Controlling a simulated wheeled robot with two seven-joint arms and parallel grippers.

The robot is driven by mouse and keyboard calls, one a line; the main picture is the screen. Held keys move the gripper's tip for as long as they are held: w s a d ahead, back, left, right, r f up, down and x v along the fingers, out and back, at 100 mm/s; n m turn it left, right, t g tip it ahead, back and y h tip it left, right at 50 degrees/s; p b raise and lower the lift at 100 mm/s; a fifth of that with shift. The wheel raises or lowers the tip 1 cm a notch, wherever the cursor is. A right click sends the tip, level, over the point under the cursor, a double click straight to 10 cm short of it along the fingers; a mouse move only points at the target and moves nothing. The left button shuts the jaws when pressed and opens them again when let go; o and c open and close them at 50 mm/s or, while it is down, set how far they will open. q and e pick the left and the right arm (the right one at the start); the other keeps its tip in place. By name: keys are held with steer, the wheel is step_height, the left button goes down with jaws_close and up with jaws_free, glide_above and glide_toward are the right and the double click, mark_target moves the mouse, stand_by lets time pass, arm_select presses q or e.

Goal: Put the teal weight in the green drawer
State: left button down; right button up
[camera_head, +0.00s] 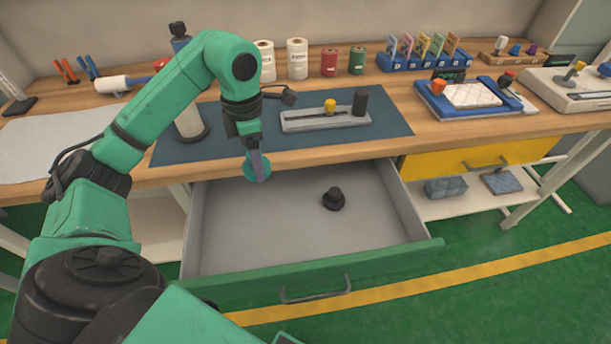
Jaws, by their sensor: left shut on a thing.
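The green drawer (320,278) is pulled out below the workbench, with a grey interior. My left gripper (257,166) is shut on the teal weight (250,174), holding it over the back left part of the open drawer, near the bench's front edge. The gripper fingers hide part of the weight. A black weight (333,200) stands on the drawer floor, right of the teal weight. My right gripper is not in view.
A grey tray (310,125) with a yellow weight (330,105) and a black cylinder (360,103) lies on the blue mat (390,125). A yellow drawer (440,165) is shut at right. The drawer floor's left and front are clear.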

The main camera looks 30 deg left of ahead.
arm_select(q)
steer(key=shift+s+d+f+b, duration=0.1)
steer(key=shift+s+f+b, duration=0.15)
steer(key=shift+f, duration=0.4)
steer(key=shift+s+f+b, duration=0.1)
steer(key=shift+f+b, duration=0.15)
steer(key=shift+f, duration=0.35)
step_height(320, 180, down, 4)
steer(key=s, duration=0.2)
glide_above(264, 221)
step_height(264, 221, down, 7)
steer(key=shift+f, duration=0.15)
step_height(264, 221, down, 2)
steer(key=shift+p, duration=0.3)
step_height(264, 221, down, 3)
steer(key=shift+r, duration=0.1)
steer(key=shift+f, duration=0.2)
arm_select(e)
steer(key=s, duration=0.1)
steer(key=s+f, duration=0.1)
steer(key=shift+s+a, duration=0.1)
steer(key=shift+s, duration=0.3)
arm_select(q)
steer(key=shift+c, duration=1.7)
jaws_free()
steer(key=shift+f, duration=0.1)
steer(key=o, duration=0.3)
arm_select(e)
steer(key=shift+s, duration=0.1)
